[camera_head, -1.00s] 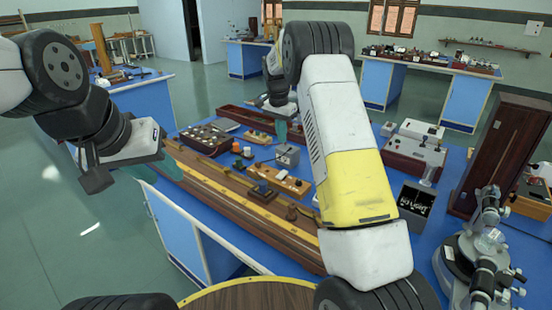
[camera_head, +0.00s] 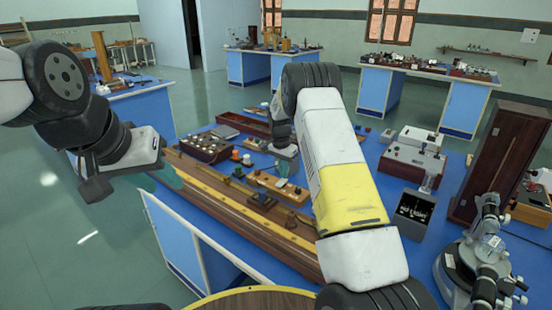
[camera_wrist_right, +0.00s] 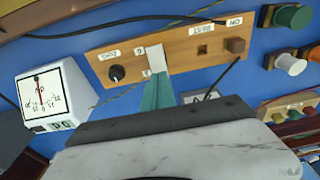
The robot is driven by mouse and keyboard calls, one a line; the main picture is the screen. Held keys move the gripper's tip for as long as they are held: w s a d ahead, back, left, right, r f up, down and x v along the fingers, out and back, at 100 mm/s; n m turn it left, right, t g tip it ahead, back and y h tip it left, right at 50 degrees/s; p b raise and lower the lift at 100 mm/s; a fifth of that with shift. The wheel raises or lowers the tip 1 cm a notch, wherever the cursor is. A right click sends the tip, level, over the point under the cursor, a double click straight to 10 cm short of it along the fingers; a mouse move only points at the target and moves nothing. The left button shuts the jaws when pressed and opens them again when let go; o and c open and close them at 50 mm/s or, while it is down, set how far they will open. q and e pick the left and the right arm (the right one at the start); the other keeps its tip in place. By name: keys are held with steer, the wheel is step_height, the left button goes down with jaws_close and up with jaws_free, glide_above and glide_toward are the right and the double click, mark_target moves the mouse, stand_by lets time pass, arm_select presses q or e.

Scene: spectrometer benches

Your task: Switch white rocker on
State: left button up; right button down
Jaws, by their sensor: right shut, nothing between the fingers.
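A wooden switch board (camera_wrist_right: 185,55) lies on the blue bench in the right wrist view, with a black knob, brown square parts and small white labels. In the head view my right gripper (camera_head: 284,169) is over the board (camera_head: 278,187). My left gripper (camera_head: 167,177) hangs left of the bench, its jaw opening unclear.
A white meter (camera_wrist_right: 52,97) stands left of the board in the wrist view. Coloured terminals (camera_wrist_right: 291,64) are to its right, and cables cross nearby. In the head view, a long wooden rail (camera_head: 250,216) lies in front and a microscope-like instrument (camera_head: 483,260) stands at right.

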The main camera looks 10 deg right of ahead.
steer(key=shift+f, duration=0.45)
steer(key=shift+w, duration=0.1)
steer(key=shift+d+f, duration=0.1)
steer(key=shift+f, duration=0.15)
steer(key=shift+s+a+r, duration=0.25)
steer(key=shift+s+a, duration=0.25)
steer(key=shift+a, duration=0.05)
steer(key=shift+r, duration=0.15)
